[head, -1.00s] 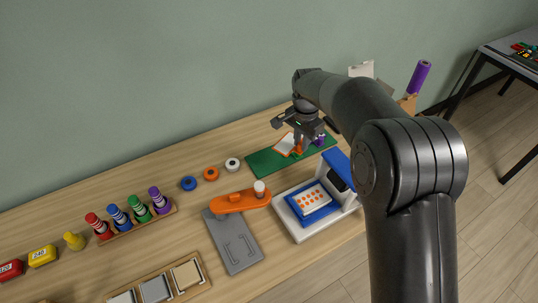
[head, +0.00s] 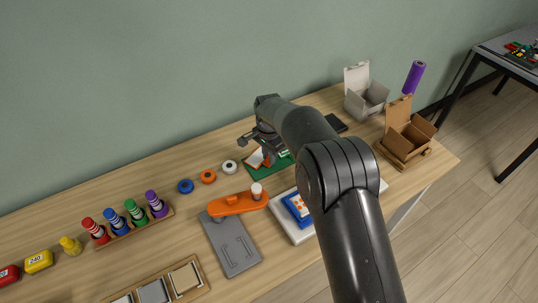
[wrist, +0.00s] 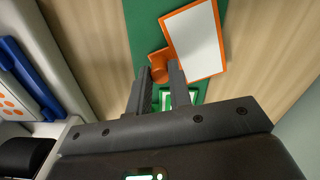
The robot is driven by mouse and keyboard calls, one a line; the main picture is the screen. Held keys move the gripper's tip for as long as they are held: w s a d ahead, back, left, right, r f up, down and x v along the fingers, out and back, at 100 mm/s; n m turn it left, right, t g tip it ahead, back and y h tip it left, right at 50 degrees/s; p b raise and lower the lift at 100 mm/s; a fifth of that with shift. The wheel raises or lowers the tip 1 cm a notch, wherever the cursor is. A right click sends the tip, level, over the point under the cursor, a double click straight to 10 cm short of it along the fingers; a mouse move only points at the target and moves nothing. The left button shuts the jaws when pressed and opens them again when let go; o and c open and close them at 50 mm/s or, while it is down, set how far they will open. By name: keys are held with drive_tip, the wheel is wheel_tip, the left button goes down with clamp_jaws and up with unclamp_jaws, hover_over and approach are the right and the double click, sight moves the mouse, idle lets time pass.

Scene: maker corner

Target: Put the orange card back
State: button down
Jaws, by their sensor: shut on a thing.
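The orange card (head: 255,157) is a white sheet with an orange border and a round orange knob at its edge. In the wrist view the card (wrist: 196,42) lies tilted just beyond my fingertips. My gripper (wrist: 160,74) is shut on the orange knob. In the head view my gripper (head: 267,152) is over the left part of a green mat (head: 283,161), with the card at its left. The mat (wrist: 145,18) shows below the card in the wrist view; whether they touch is unclear. A green-framed white piece (wrist: 180,97) shows partly behind my fingers.
A press with a blue pad (head: 297,208) stands close in front, partly behind my arm. Orange (head: 208,177), blue (head: 186,186) and white (head: 229,167) rings lie left of the mat. An orange stapler-like tool (head: 238,203) is nearer. Open boxes (head: 366,98) stand at right.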

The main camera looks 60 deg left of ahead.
drive_tip(key=shift+f, duration=0.1)
drive_tip(key=c, duration=1.3)
unclamp_jaws()
wheel_tip(320, 180, up, 12)
drive_tip(key=shift+r, duration=0.2)
